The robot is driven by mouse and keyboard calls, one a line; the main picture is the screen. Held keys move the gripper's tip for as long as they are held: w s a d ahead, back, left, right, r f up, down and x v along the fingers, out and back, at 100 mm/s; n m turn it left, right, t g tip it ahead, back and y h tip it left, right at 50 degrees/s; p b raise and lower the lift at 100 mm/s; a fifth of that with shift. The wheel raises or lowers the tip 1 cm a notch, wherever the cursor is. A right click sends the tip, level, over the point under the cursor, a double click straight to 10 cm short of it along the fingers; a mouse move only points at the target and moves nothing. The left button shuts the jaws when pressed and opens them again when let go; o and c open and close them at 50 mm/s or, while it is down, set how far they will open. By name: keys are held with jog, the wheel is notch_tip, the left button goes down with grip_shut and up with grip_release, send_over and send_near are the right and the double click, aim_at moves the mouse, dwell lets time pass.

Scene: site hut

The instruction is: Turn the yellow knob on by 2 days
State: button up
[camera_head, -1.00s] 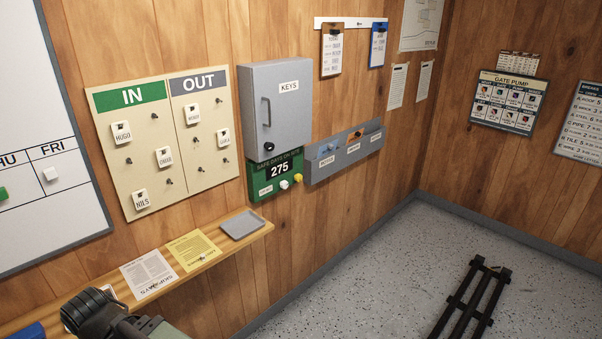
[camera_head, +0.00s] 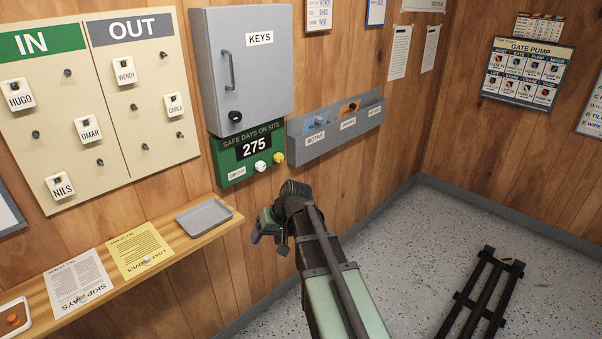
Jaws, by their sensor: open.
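The yellow knob (camera_head: 278,157) sits at the lower right of the green "SAFE DAYS ON SITE" counter (camera_head: 236,173) on the wall. The counter's display (camera_head: 254,145) reads 275. A white knob (camera_head: 260,166) is just left of the yellow one, and a small white label is further left. My gripper (camera_head: 262,232) is below the counter, apart from it and from the knobs. It is open and empty. Its fingers are small in view and partly hidden by my wrist.
The grey KEYS cabinet (camera_head: 245,65) is right above the counter. A grey wall rack (camera_head: 335,130) holding folders is close on its right. The wooden shelf (camera_head: 190,235) with a grey tray (camera_head: 204,215) and papers runs at lower left.

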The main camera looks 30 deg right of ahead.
jog(key=w+d+f+m+t+y+b, duration=0.1)
jog(key=w+d+f+t+b, duration=0.1)
jog(key=w+d+b, duration=0.3)
jog(key=w+d+f+t+y+b, duration=0.1)
jog(key=w+d+f+t+b, duration=0.2)
jog(key=w, duration=0.5)
jog(key=m+t+h+b, duration=0.1)
jog(key=m+t+b, duration=0.15)
jog(key=t, duration=0.65)
send_near(281, 159)
jog(key=x, duration=1)
jog(key=shift+w+r, duration=0.15)
jog(key=shift+c, duration=0.3)
jog(key=c, duration=0.9)
jog(key=shift+o, duration=0.2)
jog(key=shift+a, duration=0.1)
jog(key=shift+m, duration=0.45)
